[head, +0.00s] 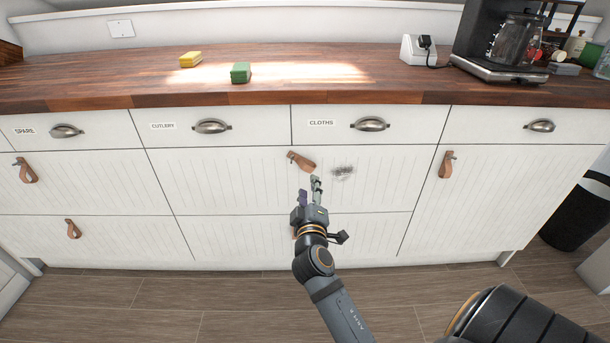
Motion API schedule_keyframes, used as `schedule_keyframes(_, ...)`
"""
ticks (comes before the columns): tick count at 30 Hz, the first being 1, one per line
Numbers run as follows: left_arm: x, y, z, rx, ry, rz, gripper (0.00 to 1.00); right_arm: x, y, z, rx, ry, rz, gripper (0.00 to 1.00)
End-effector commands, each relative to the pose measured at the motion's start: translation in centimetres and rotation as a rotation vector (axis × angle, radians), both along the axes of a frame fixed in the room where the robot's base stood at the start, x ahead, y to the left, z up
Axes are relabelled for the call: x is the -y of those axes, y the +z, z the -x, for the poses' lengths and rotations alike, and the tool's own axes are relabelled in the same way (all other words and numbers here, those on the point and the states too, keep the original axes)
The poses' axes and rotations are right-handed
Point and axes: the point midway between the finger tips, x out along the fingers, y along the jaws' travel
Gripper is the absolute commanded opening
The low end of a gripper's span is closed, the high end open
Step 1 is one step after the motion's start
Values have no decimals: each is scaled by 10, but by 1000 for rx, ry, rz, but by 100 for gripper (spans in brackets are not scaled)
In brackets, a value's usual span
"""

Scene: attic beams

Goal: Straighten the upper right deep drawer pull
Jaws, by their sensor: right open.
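The upper right deep drawer (245,180) has a white grooved front and is closed. Its brown leather pull (302,162) hangs askew, slanting from a dark fixing at upper left down to the right. My right gripper (311,187) is open and empty, with its fingertips pointing up just below the pull. They look apart from it, though the depth gap is hard to judge. My right gripper and wrist hide most of the pull on the lower drawer. My left gripper is not in view.
A dark scuff (343,172) marks the drawer front right of the pull. Shallow drawers with metal cup handles (370,124) run above. A door with a leather pull (447,164) is at right. The wooden counter (130,80) holds sponges and a coffee maker (500,45).

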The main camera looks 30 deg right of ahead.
Motion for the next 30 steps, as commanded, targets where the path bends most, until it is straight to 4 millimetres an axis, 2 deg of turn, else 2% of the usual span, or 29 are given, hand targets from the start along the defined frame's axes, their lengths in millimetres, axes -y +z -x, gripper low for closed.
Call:
schedule_keyframes(6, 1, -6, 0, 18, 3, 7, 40, 25, 1, -40, 2, -2, 6, 43)
schedule_keyframes(12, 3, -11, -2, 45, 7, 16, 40, 43, -1, -70, 1, 0, 1, 43)
schedule_keyframes(17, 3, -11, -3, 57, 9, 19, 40, 49, -1, -80, 0, -1, 0, 43)
schedule_keyframes(24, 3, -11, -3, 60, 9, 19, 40, 50, 0, -81, -1, 0, -2, 43)
schedule_keyframes(25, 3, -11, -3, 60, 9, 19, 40, 50, 0, -81, -1, 0, -2, 42)
schedule_keyframes(30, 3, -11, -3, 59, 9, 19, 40, 50, 0, -80, 0, 1, -1, 19)
